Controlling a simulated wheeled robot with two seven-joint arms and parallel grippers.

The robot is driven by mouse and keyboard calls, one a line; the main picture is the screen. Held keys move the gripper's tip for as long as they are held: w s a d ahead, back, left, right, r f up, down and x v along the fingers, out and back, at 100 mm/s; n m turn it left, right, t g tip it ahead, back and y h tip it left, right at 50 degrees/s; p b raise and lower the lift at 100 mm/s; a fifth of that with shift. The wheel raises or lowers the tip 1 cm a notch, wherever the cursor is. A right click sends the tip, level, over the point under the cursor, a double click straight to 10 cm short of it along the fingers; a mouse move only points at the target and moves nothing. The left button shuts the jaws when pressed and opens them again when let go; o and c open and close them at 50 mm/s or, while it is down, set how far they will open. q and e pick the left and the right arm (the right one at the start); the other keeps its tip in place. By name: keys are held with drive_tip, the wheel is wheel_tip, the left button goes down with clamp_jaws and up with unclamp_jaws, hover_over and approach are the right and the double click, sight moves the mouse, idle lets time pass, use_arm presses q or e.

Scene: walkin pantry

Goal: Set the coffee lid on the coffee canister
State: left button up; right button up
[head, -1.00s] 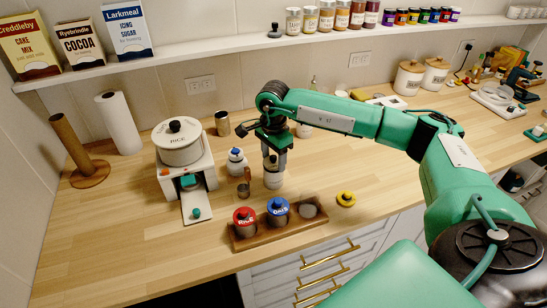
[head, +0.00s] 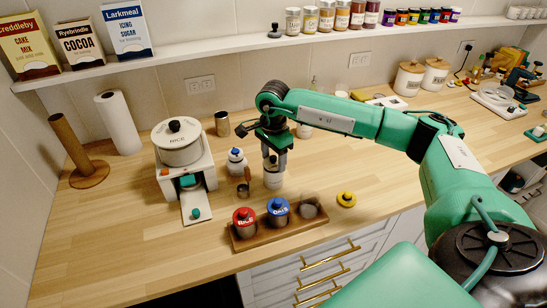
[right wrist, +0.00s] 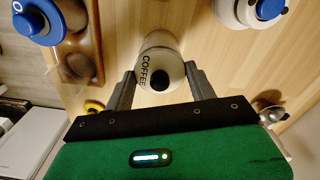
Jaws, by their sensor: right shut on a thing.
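The white coffee canister (head: 273,181) stands upright on the counter, below my right gripper (head: 274,160). In the right wrist view its COFFEE lettering (right wrist: 147,72) shows between my right fingers (right wrist: 160,78). The pale coffee lid with a dark knob (right wrist: 160,81) is there too, between the same fingers, which are shut on it. Lid and canister look lined up; I cannot tell whether the lid is fully seated, as the fingers hide the seam. My left gripper is not in view.
Counter front left is clear.

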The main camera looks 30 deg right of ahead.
drive_tip(key=shift+f+b, duration=0.3)
idle(0.4)
drive_tip(key=o, duration=1.4)
drive_tip(key=shift+o, duration=0.2)
drive_tip(key=shift+r, duration=0.15)
drive_tip(key=shift+r+p, duration=1.55)
drive_tip(key=shift+r, duration=1.85)
